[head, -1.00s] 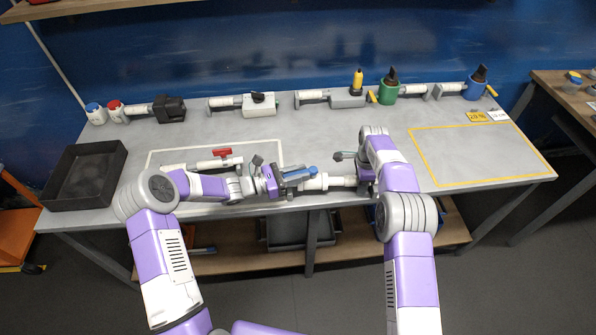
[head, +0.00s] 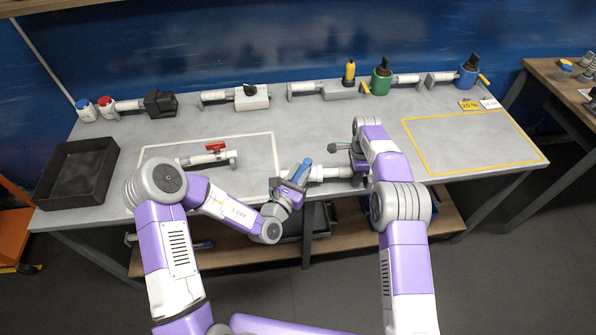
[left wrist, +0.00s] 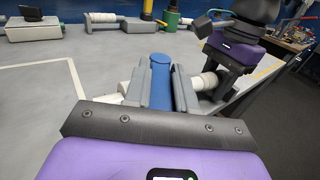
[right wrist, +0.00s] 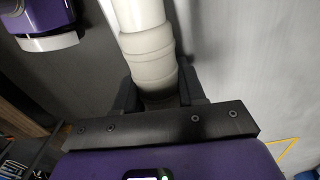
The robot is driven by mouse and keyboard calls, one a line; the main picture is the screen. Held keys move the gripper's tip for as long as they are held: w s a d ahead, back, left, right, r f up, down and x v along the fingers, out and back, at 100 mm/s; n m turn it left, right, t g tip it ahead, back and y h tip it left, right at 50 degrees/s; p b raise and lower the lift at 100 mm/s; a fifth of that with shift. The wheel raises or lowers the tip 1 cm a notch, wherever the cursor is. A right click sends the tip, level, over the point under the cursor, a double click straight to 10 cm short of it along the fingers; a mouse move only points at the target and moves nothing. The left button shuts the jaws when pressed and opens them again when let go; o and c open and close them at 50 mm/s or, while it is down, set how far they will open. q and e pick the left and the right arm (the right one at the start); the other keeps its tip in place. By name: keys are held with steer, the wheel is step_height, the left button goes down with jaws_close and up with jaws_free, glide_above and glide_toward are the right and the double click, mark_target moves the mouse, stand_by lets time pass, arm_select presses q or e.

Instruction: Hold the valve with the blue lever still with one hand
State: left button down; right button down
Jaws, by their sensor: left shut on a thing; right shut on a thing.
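The valve with the blue lever is a white pipe piece (head: 328,173) near the table's front edge. Its blue lever (head: 305,169) stands at an angle to the pipe. My left gripper (head: 297,180) is shut on the blue lever, which shows between its fingers in the left wrist view (left wrist: 160,78). My right gripper (head: 357,168) is shut around the right end of the white pipe. The right wrist view shows the ribbed pipe (right wrist: 147,55) between the fingers. The fingers hide part of the valve body.
A red-lever valve (head: 212,154) lies inside the white outline left of my left gripper. A black tray (head: 75,175) sits at the left end. Several fittings line the back edge. The yellow-outlined area (head: 475,140) at right is empty.

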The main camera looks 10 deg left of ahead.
steer(key=shift+s+a, duration=0.15)
steer(key=shift+a, duration=0.2)
arm_select(q)
steer(key=shift+d+r+n+t+y, duration=0.1)
steer(key=shift+d+n+y, duration=0.3)
steer(key=shift+n+y, duration=0.7)
steer(key=shift+d+n+t+y, duration=0.1)
steer(key=shift+d+n+y, duration=0.45)
steer(key=shift+y, duration=1.1)
steer(key=shift+d+r+n+t+y, duration=0.1)
steer(key=shift+d+n+y, duration=0.15)
steer(key=shift+n+y, duration=0.9)
steer(key=shift+f+y, duration=0.1)
steer(key=shift+y, duration=0.5)
steer(key=c, duration=0.9)
jaws_free()
arm_select(e)
steer(key=shift+d, duration=0.2)
arm_select(q)
steer(key=shift+s, duration=0.2)
